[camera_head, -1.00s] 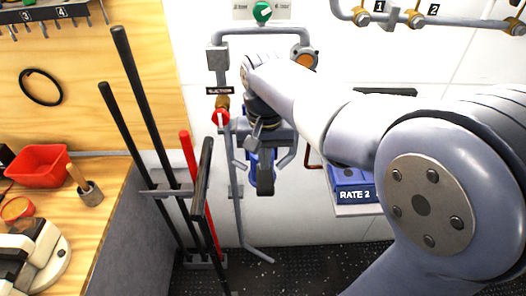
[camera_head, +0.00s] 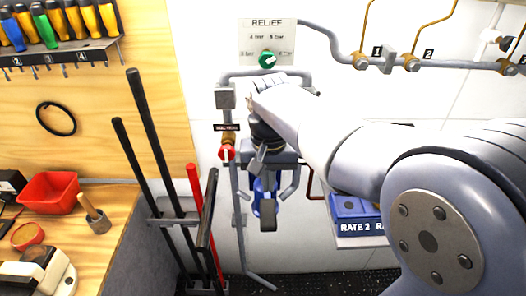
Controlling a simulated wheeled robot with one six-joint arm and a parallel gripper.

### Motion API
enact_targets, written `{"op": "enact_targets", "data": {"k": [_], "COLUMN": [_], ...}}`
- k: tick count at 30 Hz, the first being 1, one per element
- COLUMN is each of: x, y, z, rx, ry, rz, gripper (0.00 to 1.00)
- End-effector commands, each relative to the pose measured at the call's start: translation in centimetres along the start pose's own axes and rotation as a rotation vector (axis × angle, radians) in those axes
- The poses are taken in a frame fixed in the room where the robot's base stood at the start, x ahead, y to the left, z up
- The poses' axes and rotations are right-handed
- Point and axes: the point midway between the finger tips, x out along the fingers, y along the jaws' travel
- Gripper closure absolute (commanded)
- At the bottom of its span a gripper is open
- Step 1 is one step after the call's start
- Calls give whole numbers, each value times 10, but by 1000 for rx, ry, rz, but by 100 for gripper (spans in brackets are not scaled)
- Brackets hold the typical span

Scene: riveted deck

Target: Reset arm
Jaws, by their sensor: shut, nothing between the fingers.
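My arm reaches in from the right across the white wall. My gripper (camera_head: 267,212) hangs at its end in front of the grey pipework, pointing down and toward the camera. One dark fingertip pad faces me, and the fingers look closed with nothing held. A blue part shows just behind the fingers. The red valve knob (camera_head: 227,153) labelled suction is just left of my wrist. The green relief knob (camera_head: 267,59) is above it on its plate.
Long black-handled tools and a red one (camera_head: 202,215) stand in a rack at left. Blue boxes marked RATE 2 (camera_head: 354,208) sit on a shelf behind my arm. Numbered valves (camera_head: 361,60) line the upper right.

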Motion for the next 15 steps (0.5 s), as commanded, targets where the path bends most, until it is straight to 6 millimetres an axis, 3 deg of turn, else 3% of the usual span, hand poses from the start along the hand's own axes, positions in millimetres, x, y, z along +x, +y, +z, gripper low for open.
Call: {"op": "enact_targets", "data": {"k": [15], "x": [44], "y": [0], "z": [0], "rx": [0], "ry": [0], "rz": [0], "gripper": [100]}}
